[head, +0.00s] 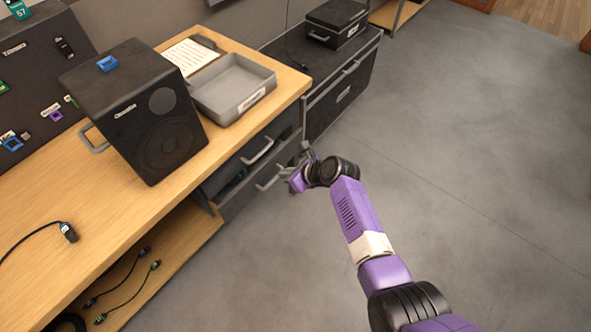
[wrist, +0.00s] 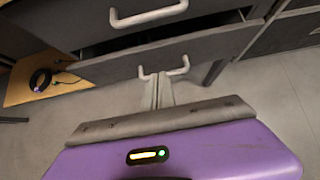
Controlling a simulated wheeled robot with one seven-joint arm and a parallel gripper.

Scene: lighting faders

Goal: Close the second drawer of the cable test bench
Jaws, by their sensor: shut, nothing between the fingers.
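The cable test bench (head: 120,215) has two stacked drawers at its right end. The second drawer (head: 240,190) stands out a little, with a dark gap above its front in the wrist view (wrist: 215,50). Its pale bar handle (wrist: 180,69) is right at my fingertips. The upper drawer handle (wrist: 148,15) is above it. My gripper (wrist: 158,80) is shut and empty, its fingers pointing at the second drawer's front between the handle's ends. Whether they touch it I cannot tell. In the head view my gripper (head: 288,175) is small and partly hidden by my wrist.
A black speaker (head: 140,110) and a grey tray (head: 235,88) stand on the bench top. Cables (head: 125,285) lie on the lower shelf. A dark cabinet (head: 335,95) stands beyond the bench. The grey floor (head: 480,150) to the right is clear.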

